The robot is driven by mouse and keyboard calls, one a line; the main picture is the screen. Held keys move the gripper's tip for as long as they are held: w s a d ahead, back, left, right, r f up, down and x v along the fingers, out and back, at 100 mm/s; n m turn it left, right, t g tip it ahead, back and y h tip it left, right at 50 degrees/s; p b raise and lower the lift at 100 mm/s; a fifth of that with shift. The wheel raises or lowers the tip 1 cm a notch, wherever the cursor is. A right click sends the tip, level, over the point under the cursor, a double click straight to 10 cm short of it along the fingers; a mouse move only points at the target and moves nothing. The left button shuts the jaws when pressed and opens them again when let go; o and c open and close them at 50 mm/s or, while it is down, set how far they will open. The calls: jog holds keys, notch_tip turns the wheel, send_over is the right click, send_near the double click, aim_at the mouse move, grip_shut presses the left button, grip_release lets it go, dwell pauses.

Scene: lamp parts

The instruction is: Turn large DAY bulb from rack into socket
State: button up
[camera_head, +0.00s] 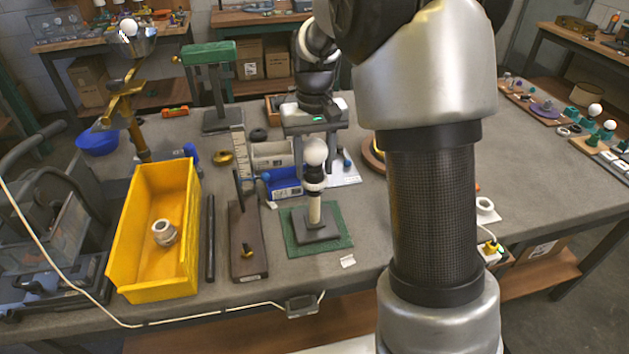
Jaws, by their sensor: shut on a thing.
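My gripper (316,150) points down over the middle of the table, its fingers on either side of a large white round bulb (316,153), and it is shut on it. The bulb is upright over a white socket collar (313,184) on a cream post (314,212) with a dark grey base (315,231). The base stands on a green mat (334,241). The view is too small to tell how far the bulb sits in the socket or to read a DAY mark. More white round bulbs (595,109) stand among parts at the far right; I cannot tell which holder is the rack.
A yellow bin (119,262) holding a grey-white fitting (164,233) stands at left. A black rod (211,238) and a brown board (246,262) with an upright lie beside the mat. A blue-fronted box (283,183) is close behind. The tabletop right of my arm is largely clear.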

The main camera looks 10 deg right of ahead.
jog(key=shift+s+f, duration=0.1)
jog(key=shift+f, duration=0.15)
jog(key=m+p, duration=0.1)
jog(key=m, duration=0.3)
jog(key=shift+p, duration=0.35)
jog(key=shift+f+m+p, duration=0.1)
jog(key=shift+m+p, duration=0.2)
jog(key=shift+m, duration=1.2)
jog(key=m+p, duration=0.1)
jog(key=m, duration=0.1)
jog(key=shift+m, duration=0.3)
jog(key=m+p, duration=0.2)
jog(key=m, duration=0.2)
jog(key=m+p, duration=0.2)
jog(key=m, duration=0.2)
jog(key=shift+m+p, duration=0.95)
jog(key=shift+m, duration=0.55)
